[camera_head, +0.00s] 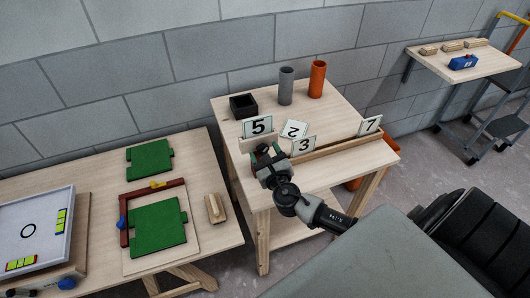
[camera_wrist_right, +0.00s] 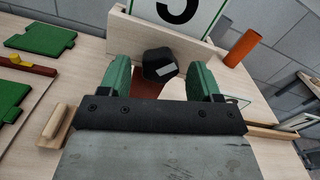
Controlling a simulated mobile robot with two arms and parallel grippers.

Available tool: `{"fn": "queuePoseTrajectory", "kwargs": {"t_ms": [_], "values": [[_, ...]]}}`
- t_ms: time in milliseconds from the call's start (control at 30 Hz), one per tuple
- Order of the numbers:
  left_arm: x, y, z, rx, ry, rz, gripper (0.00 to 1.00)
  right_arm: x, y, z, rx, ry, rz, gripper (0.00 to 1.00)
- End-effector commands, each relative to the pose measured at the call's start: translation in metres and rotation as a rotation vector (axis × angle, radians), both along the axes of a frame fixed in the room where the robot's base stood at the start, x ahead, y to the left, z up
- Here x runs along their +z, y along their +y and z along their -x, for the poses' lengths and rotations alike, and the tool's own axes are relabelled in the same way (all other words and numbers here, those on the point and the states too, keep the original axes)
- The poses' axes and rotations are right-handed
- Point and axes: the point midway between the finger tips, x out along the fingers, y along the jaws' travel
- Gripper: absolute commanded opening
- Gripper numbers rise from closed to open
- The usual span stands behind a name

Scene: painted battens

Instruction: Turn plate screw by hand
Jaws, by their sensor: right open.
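A black faceted knob (camera_wrist_right: 159,65) with a white mark shows in the right wrist view, in front of the number 5 card (camera_wrist_right: 180,8). I take it for the plate screw. My right gripper (camera_head: 268,156) is open at the near left of the small table, by the number 5 card (camera_head: 258,126). Its green-padded fingers (camera_wrist_right: 160,78) stand on either side of the knob in the wrist view, with gaps visible. Whether they are level with it I cannot tell. A reddish-brown surface lies below the knob. In the head view my gripper hides the knob. My left gripper is not in view.
Cards 2 (camera_head: 294,129), 3 (camera_head: 303,146) and 7 (camera_head: 369,125) stand near a wooden batten (camera_head: 335,146). A black box (camera_head: 243,106), grey cylinder (camera_head: 286,86) and orange cylinder (camera_head: 317,79) stand behind. Green plates (camera_head: 157,224) lie on the left table.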

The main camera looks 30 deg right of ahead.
Motion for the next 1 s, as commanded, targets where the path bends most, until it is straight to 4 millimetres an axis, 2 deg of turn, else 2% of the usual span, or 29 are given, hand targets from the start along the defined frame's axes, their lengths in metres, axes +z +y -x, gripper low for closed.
{"fn": "queuePoseTrajectory", "kwargs": {"t_ms": [233,567,1000], "values": [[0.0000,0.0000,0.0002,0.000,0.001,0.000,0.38,-0.0004,0.0001,-0.0008,0.001,0.001,-0.001,0.63],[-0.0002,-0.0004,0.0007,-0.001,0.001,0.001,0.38,-0.0004,0.0001,-0.0005,0.000,0.001,-0.001,0.14],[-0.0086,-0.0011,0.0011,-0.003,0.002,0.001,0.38,-0.0023,0.0012,-0.0005,0.001,-0.024,-0.100,0.14]]}}
